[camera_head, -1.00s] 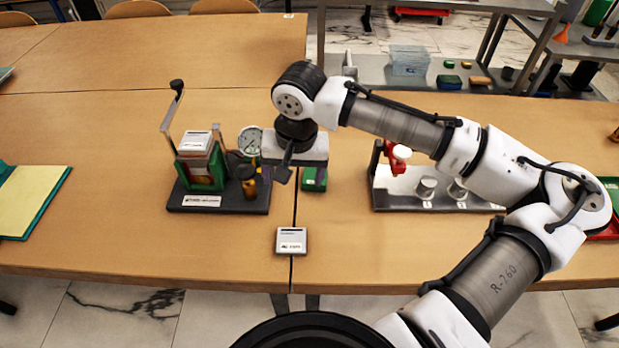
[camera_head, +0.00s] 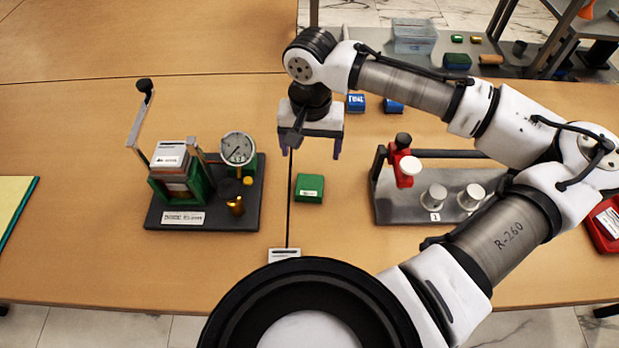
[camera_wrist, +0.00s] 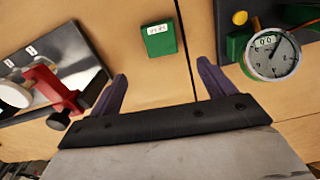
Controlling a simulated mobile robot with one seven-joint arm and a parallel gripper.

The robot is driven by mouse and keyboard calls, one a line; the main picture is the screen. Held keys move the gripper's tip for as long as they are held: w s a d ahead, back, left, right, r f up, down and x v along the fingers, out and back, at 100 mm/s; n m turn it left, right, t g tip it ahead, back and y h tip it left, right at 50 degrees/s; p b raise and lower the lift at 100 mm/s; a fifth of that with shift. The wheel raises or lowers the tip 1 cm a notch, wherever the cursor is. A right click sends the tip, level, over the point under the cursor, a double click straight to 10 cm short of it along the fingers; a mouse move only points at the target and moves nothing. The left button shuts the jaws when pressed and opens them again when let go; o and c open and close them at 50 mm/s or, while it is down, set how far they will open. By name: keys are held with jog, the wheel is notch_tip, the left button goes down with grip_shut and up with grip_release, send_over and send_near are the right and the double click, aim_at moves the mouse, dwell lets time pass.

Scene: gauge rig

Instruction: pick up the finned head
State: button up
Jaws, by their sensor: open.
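No part shows clear fins, so I cannot tell for certain which is the finned head. A layered block with a pale labelled top (camera_head: 170,153) sits in a green frame on the dark-based rig (camera_head: 200,217) at the left. My gripper (camera_head: 310,148) is open and empty, pointing down to the right of that rig and above the table. In the wrist view its two purple fingers (camera_wrist: 160,75) are apart with nothing between them. The rig's round dial gauge (camera_head: 238,149) also shows at the right of the wrist view (camera_wrist: 273,56); the layered block is out of that view.
A small green labelled box (camera_head: 309,188) lies in front of my gripper. A metal plate with a red clamp (camera_head: 405,165) and two pale cylinders stands to the right. Two blue boxes (camera_head: 356,103) lie behind. An upright lever (camera_head: 140,115) rises at the rig's left.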

send_over(310, 186)
jog(key=f, duration=0.6)
jog(key=shift+w+f, duration=0.3)
jog(key=shift+w, duration=0.05)
jog(key=shift+s+f+p, duration=0.2)
jog(key=shift+f+p, duration=0.25)
jog(key=shift+f, duration=0.9)
jog(key=shift+s+f+p, duration=0.2)
jog(key=shift+f+p, duration=0.2)
jog(key=shift+f, duration=0.95)
jog(key=c, duration=1.2)
